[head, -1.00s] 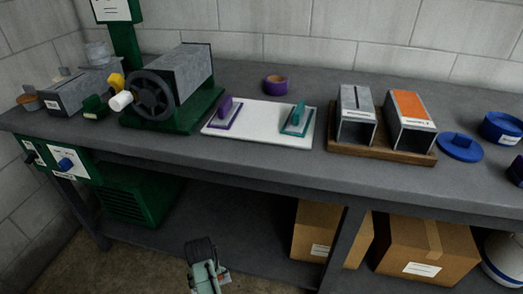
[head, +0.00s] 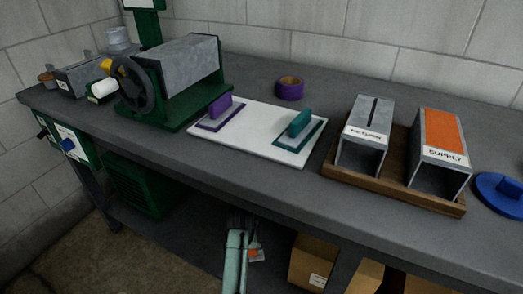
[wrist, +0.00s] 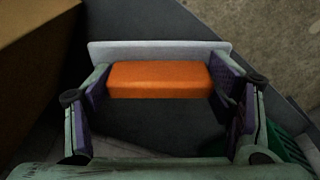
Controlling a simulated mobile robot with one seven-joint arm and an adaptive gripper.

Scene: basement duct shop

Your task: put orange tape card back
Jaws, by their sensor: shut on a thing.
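The orange tape card shows in the wrist view as an orange block-like grip (wrist: 160,80) on a pale grey plate (wrist: 158,48). My gripper (wrist: 165,92) is shut on the orange grip, one finger at each end. In the head view my gripper (head: 241,222) hangs low in front of the bench, below the top, with a bit of orange (head: 254,253) beside it. On the bench a white board (head: 246,138) bears a purple-gripped card (head: 221,106) at its left and a teal-gripped card (head: 299,125) at its right.
A wooden tray (head: 391,186) holds the RETURN duct (head: 370,120) and the orange-topped SUPPLY duct (head: 442,132). A purple tape roll (head: 290,88) stands behind the board. A green-based crank machine (head: 180,75) is at left. Cardboard boxes (head: 312,262) sit on the lower shelf.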

